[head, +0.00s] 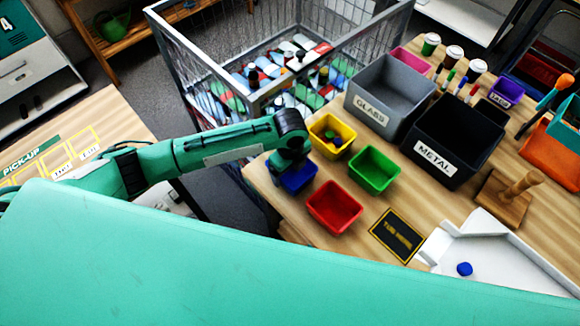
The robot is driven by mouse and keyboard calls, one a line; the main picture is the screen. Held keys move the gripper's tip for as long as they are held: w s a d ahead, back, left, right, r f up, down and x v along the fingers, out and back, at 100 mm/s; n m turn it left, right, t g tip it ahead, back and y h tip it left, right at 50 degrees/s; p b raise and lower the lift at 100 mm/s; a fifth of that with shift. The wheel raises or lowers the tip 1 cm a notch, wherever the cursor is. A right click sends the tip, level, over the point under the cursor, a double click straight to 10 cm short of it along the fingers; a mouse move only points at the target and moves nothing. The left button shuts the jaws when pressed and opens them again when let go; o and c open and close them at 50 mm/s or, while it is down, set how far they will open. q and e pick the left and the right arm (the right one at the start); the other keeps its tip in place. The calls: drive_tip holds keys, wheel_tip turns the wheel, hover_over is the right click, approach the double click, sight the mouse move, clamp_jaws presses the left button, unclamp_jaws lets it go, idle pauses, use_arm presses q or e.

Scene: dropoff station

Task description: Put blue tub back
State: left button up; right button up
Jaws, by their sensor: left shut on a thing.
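The blue tub (299,179) is at the left edge of the wooden table, left of the green tub (374,169) and above-left of the red tub (335,206). My left gripper (289,166) comes down over it from the left and is shut on it. The wrist hides the tub's upper left part and the fingertips. I cannot tell whether the tub rests on the table or is held just above it. The yellow tub (345,128) stands behind it with something green inside. My right gripper is not in view.
A grey GLASS bin (391,85) and a black METAL bin (435,153) stand behind the tubs. A dark sign mat (397,235) lies in front of the tubs. A white tray (500,262) holds a blue cap (464,269). A wire cage (185,62) stands behind my left arm.

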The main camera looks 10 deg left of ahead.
sight(290, 175)
use_arm(q)
drive_tip(key=shift+f, duration=0.1)
drive_tip(key=o, duration=0.8)
drive_tip(key=shift+r, duration=0.3)
wheel_tip(290, 175, up, 12)
drive_tip(key=b, duration=0.3)
drive_tip(key=shift+f, duration=0.1)
drive_tip(key=shift+d+f, duration=0.1)
